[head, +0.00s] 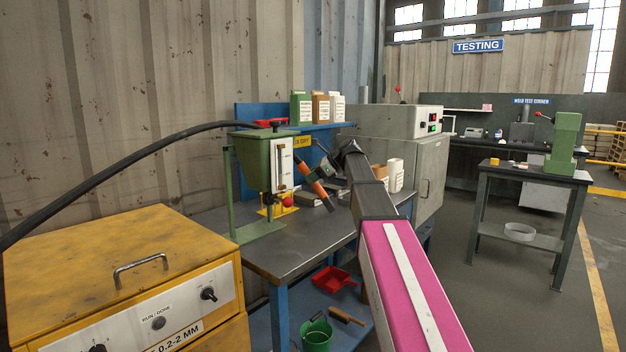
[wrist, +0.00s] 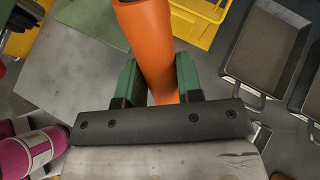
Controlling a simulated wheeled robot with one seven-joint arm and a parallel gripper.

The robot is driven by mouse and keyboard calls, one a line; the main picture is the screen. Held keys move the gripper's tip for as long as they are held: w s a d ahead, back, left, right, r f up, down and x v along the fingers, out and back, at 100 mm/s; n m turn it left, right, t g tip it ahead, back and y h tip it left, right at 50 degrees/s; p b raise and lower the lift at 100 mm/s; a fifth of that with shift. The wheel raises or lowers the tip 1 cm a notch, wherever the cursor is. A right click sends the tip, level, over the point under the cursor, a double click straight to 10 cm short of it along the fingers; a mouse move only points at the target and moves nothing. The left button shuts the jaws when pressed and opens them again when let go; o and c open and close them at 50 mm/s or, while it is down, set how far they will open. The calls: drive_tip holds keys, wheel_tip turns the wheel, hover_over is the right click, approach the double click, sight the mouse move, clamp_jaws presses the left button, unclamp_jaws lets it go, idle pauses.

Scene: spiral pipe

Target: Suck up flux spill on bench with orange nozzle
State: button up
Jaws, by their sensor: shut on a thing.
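The orange nozzle (head: 320,188) shows in the head view beside the green hopper stand, over the grey bench (head: 265,258). In the wrist view the orange nozzle (wrist: 150,45) runs between the two green fingers of my gripper (wrist: 159,80), which is shut on it. The nozzle's far end leaves the top of the wrist view. In the head view my gripper (head: 328,166) is small and partly hidden by my arm. I cannot make out the flux spill in either view.
A green hopper (head: 268,160) stands on the bench, with a black hose (head: 130,160) arching left over a yellow cabinet (head: 120,255). A yellow bin (wrist: 198,22) and dark metal trays (wrist: 262,45) lie close by in the wrist view. The bench's near part is clear.

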drive_tip(key=shift+r, duration=4.65)
drive_tip(key=shift+r, duration=0.15)
wheel_tip(320, 180, up, 14)
drive_tip(key=f, duration=0.1)
drive_tip(key=s+d+f+m+t+h, duration=0.3)
drive_tip(key=s+f, duration=0.6)
drive_tip(key=f, duration=0.4)
drive_tip(key=s+d+f+m+t+h, duration=0.4)
drive_tip(key=s+d+f+m, duration=0.2)
drive_tip(key=f, duration=0.8)
drive_tip(key=s+m, duration=0.2)
drive_tip(key=s, duration=0.2)
drive_tip(key=shift+f, duration=0.25)
drive_tip(key=shift+d, duration=0.1)
